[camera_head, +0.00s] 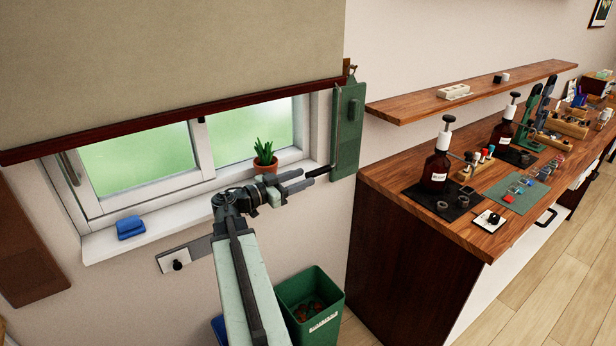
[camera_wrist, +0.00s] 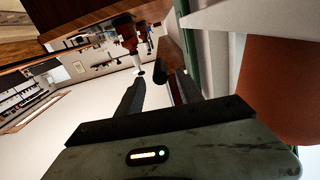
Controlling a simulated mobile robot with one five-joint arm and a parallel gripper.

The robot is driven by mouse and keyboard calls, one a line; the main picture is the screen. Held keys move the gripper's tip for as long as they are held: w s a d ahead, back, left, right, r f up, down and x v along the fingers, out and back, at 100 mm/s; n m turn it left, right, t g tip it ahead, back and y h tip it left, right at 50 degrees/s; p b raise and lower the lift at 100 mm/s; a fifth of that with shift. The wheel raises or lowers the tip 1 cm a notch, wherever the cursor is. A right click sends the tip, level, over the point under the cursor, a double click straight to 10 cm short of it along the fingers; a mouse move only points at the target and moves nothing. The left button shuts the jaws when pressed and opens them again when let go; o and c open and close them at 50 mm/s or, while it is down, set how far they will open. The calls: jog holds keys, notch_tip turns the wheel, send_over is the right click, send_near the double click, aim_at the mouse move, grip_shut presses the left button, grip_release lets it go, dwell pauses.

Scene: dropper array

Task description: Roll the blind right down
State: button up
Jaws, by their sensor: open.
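The blind (camera_head: 180,55) is a beige sheet that covers the wall above and the top of the window. Its dark red-brown bottom bar (camera_head: 180,122) crosses the upper window panes, with the lower panes showing below.
A potted plant (camera_head: 265,160) stands on the sill close to my gripper; its orange pot (camera_wrist: 280,90) fills the wrist view's right side. A blue block (camera_head: 130,228) lies on the sill. A green bin (camera_head: 310,305) stands below. A wooden counter (camera_head: 400,195) is at right.

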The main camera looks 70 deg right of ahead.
aim_at(328, 169)
jog(key=s+d+n, duration=0.1)
jog(key=d, duration=0.1)
jog(key=s+d+n, duration=0.1)
jog(key=s+d, duration=0.1)
jog(key=d, duration=0.1)
jog(key=shift+s+d+n, duration=0.35)
jog(key=shift+n, duration=0.05)
grip_shut()
dwell(1.4)
